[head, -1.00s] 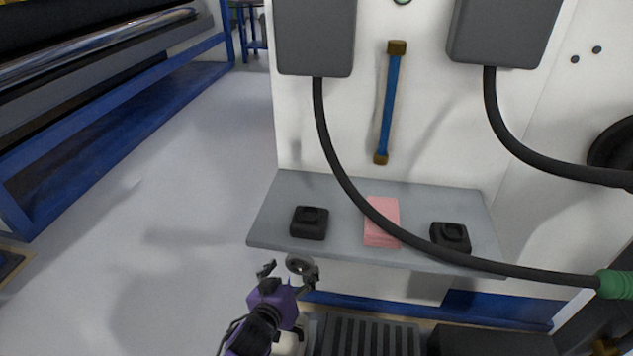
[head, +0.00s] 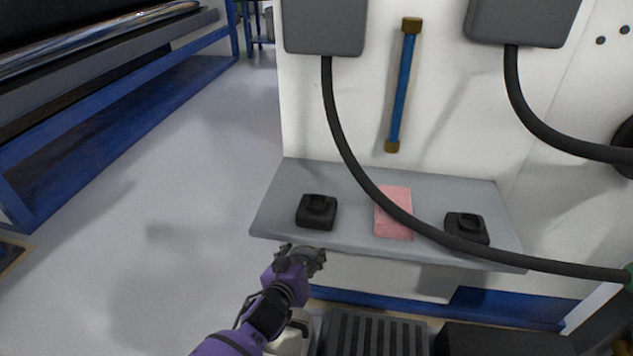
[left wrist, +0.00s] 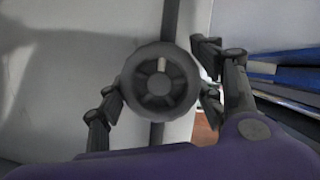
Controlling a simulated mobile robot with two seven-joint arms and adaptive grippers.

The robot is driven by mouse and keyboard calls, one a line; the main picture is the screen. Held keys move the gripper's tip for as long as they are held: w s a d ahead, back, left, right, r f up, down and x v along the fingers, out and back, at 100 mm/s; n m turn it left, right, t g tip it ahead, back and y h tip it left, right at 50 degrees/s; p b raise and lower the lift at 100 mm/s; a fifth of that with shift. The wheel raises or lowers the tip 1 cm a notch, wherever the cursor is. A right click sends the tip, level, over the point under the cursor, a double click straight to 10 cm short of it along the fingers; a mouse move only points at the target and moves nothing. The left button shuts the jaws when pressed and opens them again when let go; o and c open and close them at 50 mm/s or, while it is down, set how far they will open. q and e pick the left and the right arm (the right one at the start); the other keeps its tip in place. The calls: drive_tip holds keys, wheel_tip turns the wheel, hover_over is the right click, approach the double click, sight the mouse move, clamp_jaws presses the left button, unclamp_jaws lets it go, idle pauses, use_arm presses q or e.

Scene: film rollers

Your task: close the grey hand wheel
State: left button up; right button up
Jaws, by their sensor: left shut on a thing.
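The grey hand wheel (left wrist: 160,82) is round and spoked, with a pale mark near the top of its hub in the left wrist view. My left gripper (left wrist: 158,98) has one finger on each side of the wheel's rim and is shut on it. In the head view, my purple left gripper (head: 302,260) is at the front edge of the shelf and covers most of the wheel. My right gripper is not in view.
A grey shelf (head: 345,180) holds two black blocks (head: 317,212) and a pink pad (head: 394,222). A black hose (head: 345,150) hangs across the shelf. A ribbed dark unit (head: 375,335) sits below. Open floor (head: 190,150) lies to the left.

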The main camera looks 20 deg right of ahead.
use_arm(q)
drive_tip(key=shift+s+d+r, duration=0.1)
drive_tip(key=shift+d, duration=0.05)
drive_tip(key=shift+c, duration=0.4)
drive_tip(key=shift+m+y+p, duration=0.3)
drive_tip(key=shift+m+p, duration=0.2)
drive_tip(key=shift+d+m+t+y, duration=0.1)
drive_tip(key=shift+m+t+y, duration=0.2)
drive_tip(key=shift+m+t, duration=0.15)
drive_tip(key=shift+m+y, duration=0.4)
drive_tip(key=shift+m, duration=0.35)
drive_tip(key=shift+m+t+y, duration=0.3)
drive_tip(key=shift+m+t, duration=0.05)
drive_tip(key=shift+m, duration=0.15)
drive_tip(key=shift+b, duration=0.3)
